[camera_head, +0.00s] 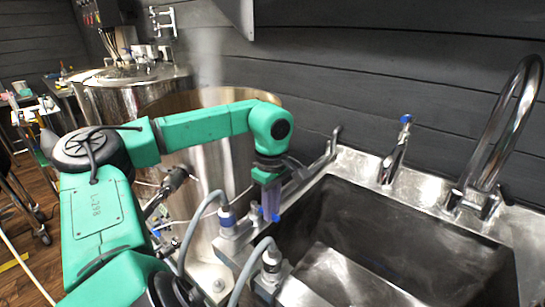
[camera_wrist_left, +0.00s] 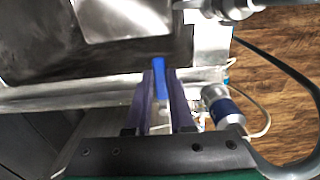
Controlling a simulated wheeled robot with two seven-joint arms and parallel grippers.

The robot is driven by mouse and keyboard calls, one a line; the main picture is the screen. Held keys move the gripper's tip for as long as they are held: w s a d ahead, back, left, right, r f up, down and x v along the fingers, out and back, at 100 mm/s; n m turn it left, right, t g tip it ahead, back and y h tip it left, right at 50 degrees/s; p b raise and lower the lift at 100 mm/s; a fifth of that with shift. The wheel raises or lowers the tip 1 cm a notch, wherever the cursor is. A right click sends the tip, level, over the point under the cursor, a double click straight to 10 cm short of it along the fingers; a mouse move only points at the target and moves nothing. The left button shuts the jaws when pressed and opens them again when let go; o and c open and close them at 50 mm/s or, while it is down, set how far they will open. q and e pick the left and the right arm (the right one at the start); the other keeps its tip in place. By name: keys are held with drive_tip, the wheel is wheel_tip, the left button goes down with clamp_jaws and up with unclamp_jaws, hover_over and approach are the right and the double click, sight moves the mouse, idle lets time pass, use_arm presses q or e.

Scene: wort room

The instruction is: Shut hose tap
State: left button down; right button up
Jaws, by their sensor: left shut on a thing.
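My left arm reaches from the left to the sink's left edge. Its gripper (camera_head: 268,208) points down there, and its two purple fingers also show in the left wrist view (camera_wrist_left: 160,90). They are shut on a narrow blue tap handle (camera_wrist_left: 159,66), whose end sticks out beyond the fingertips. In the head view the gripper hides most of this handle. The tap's body below is mostly hidden, so I cannot tell how far the handle is turned. My right gripper is not in view.
A steel sink (camera_head: 345,185) lies right of my gripper. A small blue-topped tap (camera_head: 396,150) and a tall curved faucet (camera_head: 500,125) stand on its back rim. Grey hoses with a blue-collared fitting (camera_head: 227,218) are close by on the left. A steel kettle (camera_head: 205,160) stands behind.

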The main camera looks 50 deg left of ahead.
use_arm(q)
drive_tip(key=shift+r, duration=0.1)
drive_tip(key=c, duration=1)
unclamp_jaws()
drive_tip(key=shift+o, duration=1.1)
drive_tip(key=shift+s, duration=0.1)
wheel_tip(320, 180, up, 15)
drive_tip(key=p, duration=0.2)
drive_tip(key=shift+f, duration=0.2)
